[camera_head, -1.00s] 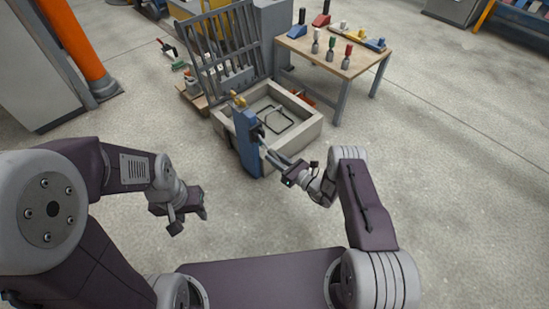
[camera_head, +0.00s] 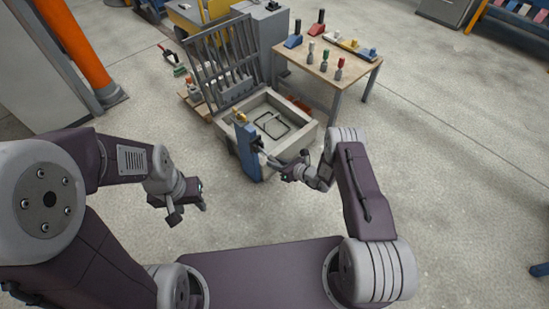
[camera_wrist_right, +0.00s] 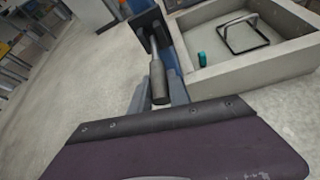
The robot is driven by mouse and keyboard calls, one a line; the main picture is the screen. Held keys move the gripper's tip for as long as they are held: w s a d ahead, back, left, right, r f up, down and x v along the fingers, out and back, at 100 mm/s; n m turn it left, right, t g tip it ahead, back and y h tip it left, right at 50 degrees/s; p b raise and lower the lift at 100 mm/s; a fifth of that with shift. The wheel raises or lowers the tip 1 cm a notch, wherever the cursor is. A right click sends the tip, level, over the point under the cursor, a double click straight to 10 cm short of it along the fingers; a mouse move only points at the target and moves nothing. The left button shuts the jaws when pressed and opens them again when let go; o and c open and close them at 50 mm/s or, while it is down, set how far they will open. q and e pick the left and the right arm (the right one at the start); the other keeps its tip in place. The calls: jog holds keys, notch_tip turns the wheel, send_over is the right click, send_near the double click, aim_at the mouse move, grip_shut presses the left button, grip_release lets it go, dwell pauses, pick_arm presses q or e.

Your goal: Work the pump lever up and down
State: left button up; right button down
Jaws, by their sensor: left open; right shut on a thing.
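The blue pump (camera_head: 247,153) stands upright at the front left corner of the grey mould (camera_head: 301,143). Its lever slopes out from the pump's dark socket towards my right gripper (camera_head: 276,164). In the right wrist view the lever's dark grey cylindrical grip (camera_wrist_right: 158,80) lies between my right fingers (camera_wrist_right: 158,93), which are shut on it. A brass fitting (camera_head: 240,117) sits on top of the pump. My left gripper (camera_head: 188,205) is open and empty, hanging over bare floor left of the pump and apart from it.
A barred grey panel (camera_head: 222,65) stands up at the mould's back. A wooden table (camera_head: 318,73) with several small tools is behind, to the right. A bent dark rod frame (camera_wrist_right: 243,35) lies inside the mould. The floor right of the mould is clear.

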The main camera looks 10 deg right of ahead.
pick_arm(q)
jog(key=shift+r+p, duration=1.15)
jog(key=shift+r, duration=0.5)
pick_arm(e)
jog(key=shift+s+r+g+h, duration=0.1)
jog(key=shift+r+g+h, duration=0.5)
jog(key=shift+r+g, duration=0.25)
jog(key=shift+f, duration=0.1)
jog(key=c, duration=1.3)
grip_release()
jog(key=shift+o, duration=0.2)
